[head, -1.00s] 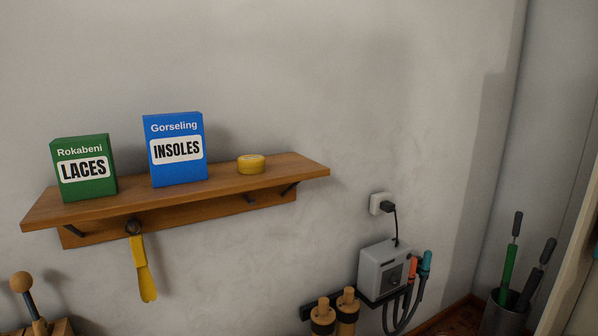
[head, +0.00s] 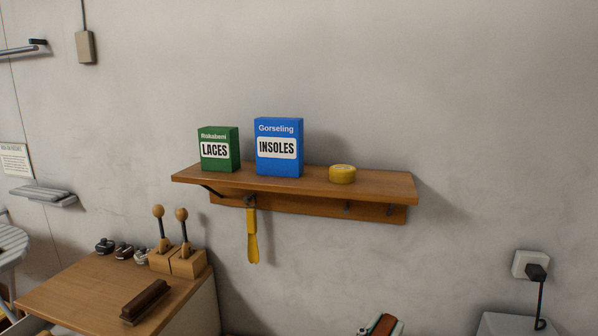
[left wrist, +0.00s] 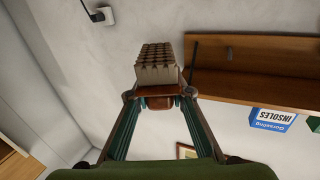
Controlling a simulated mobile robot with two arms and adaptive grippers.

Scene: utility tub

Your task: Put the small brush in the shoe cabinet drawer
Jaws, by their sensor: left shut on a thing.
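My left gripper (left wrist: 159,96) is shut on a small brush (left wrist: 157,66) in the left wrist view. The brush has a reddish-brown wooden back between the fingertips, and pale tufted bristles point away from my palm. In the head view only the tip of my left gripper (head: 382,326) shows at the bottom edge, with some reddish brown at it. A wooden-topped cabinet (head: 75,285) stands at the lower left. My right gripper is not in view.
A longer dark brown brush (head: 145,300), wooden blocks with ball-topped handles (head: 178,262) and small jars (head: 123,250) sit on the cabinet top. A wall shelf (head: 300,184) holds boxes and a yellow tin; a yellow shoehorn (head: 252,235) hangs below it. A grey device (head: 515,324) is at lower right.

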